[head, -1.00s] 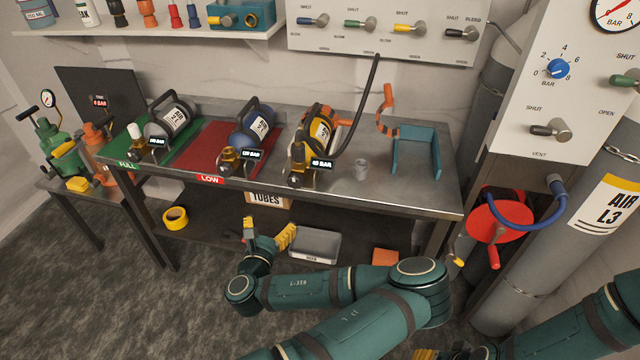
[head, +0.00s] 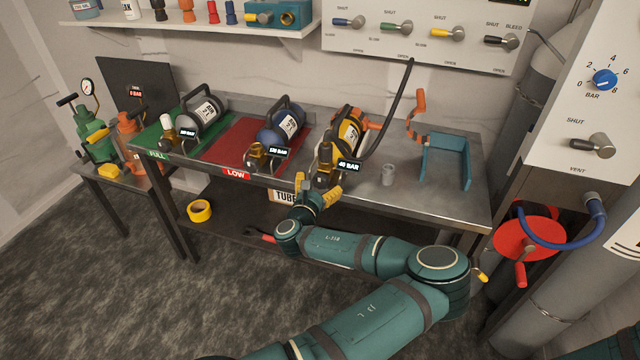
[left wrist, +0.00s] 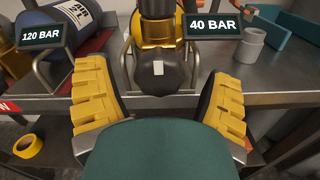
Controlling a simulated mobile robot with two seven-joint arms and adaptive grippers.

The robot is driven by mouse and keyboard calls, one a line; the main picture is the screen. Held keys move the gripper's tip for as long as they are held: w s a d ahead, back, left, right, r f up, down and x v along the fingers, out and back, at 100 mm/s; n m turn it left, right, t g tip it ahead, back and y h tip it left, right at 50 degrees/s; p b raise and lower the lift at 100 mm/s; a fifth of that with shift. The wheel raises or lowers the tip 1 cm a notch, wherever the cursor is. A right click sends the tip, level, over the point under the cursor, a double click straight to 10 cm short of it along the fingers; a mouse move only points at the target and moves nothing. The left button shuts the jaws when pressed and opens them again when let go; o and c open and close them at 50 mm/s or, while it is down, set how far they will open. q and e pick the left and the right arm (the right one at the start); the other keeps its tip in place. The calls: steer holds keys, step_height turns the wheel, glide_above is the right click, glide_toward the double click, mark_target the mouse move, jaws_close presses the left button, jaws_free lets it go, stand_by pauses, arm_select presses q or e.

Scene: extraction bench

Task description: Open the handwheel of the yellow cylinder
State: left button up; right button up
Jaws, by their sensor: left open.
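The yellow cylinder (head: 350,130) lies on the steel bench with its valve end toward the front edge and a 40 BAR tag beside it. Its dark handwheel (left wrist: 160,75) shows in the left wrist view, facing the camera, with a small pale mark on it. My left gripper (head: 318,194) is at the bench's front edge, just in front of the valve. In the left wrist view its yellow-padded fingers (left wrist: 160,95) are spread open, one on each side of the handwheel, with gaps visible. I cannot tell how deep the handwheel sits between them. My right gripper is not in view.
A blue cylinder (head: 283,125) tagged 120 BAR lies on the red mat to the left. A grey cup (head: 388,174) and teal bracket (head: 446,160) stand to the right. The lower shelf is under the bench edge.

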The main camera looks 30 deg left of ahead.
arm_select(q)
steer(key=shift+w+a, duration=0.1)
steer(key=shift+w, duration=0.35)
steer(key=c, duration=1.2)
steer(key=shift+n, duration=0.3)
